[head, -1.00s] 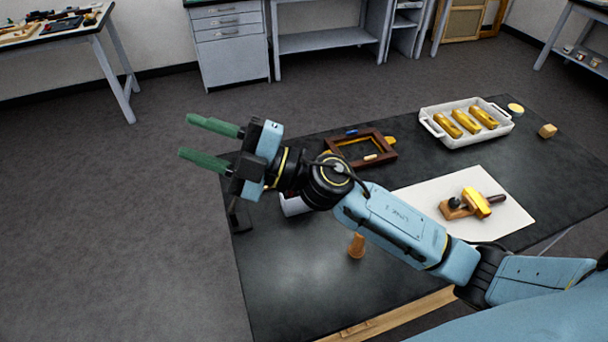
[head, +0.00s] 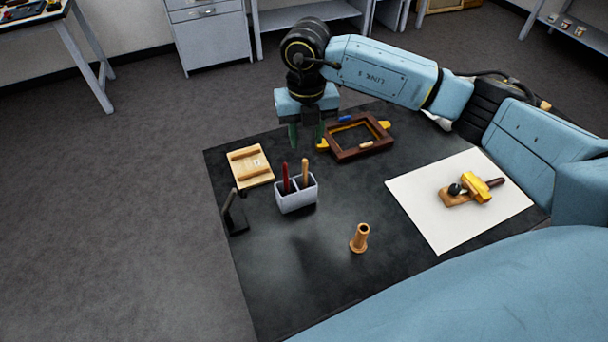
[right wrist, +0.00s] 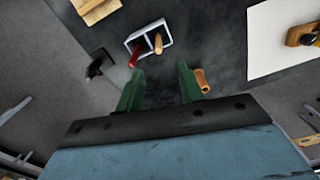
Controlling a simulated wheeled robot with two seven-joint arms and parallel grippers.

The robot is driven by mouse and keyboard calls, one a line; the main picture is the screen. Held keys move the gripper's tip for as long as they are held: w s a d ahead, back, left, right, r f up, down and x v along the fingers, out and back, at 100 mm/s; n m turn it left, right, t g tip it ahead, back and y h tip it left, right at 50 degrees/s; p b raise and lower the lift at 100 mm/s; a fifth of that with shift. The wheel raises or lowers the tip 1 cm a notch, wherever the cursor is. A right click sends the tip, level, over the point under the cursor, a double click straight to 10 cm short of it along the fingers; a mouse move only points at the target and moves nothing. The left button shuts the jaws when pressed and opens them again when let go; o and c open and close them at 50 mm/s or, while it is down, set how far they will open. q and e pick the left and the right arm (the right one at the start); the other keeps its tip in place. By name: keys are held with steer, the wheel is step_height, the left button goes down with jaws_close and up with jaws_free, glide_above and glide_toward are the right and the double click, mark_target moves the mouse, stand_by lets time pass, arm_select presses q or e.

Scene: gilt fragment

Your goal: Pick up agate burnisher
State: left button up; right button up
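A white two-part holder (head: 297,200) stands on the black table with a red-handled tool (head: 285,178) and a tan wooden-handled tool (head: 305,173) upright in it. I cannot tell which one is the agate burnisher; their lower ends are hidden in the holder. The right wrist view also shows the holder (right wrist: 141,46), the red tool (right wrist: 136,55) and the tan tool (right wrist: 158,43), ahead of the fingertips. My right gripper (head: 306,140) points down above the table, behind the holder in the head view. Its green fingers (right wrist: 160,72) are apart with nothing between them. My left gripper is not in view.
A brown frame (head: 345,150) lies right of the gripper. A wooden block (head: 249,172) and a dark stand (head: 234,222) are on the left. A wooden turned piece (head: 359,239) stands in front. White paper (head: 425,210) bears a yellow-headed tool (head: 480,188). The front-left table is clear.

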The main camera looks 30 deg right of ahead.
mark_target(305, 159)
step_height(305, 159, down, 6)
steer(key=f, duration=0.1)
steer(key=f+p, duration=0.1)
steer(key=f, duration=0.3)
steer(key=shift+w+f, duration=0.1)
steer(key=shift+w, duration=0.25)
jaws_close()
